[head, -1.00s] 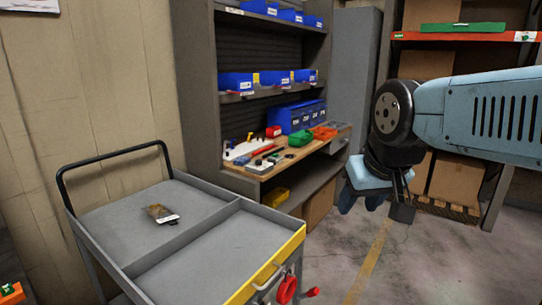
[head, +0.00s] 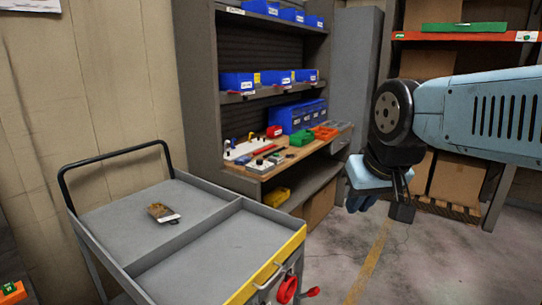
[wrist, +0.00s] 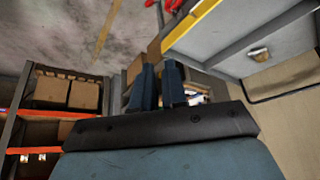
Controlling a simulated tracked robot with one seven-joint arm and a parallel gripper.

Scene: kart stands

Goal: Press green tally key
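An orange object with a green patch (head: 9,289) shows at the bottom left edge of the head view, mostly cut off. I cannot tell whether that patch is the green tally key. No other clear green key shows. My gripper (head: 361,204) hangs in free air at the right of the head view, far from that object. In the wrist view my gripper (wrist: 160,75) has two dark blue fingers with a narrow gap between them. It is empty and touches nothing.
A grey cart (head: 118,218) with a yellow-edged drawer stands in front, with a small brown and white item (head: 162,212) on it. Behind it is a workbench (head: 258,167) with several bins. A rack (head: 465,37) with boxes stands right. Floor below my gripper is clear.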

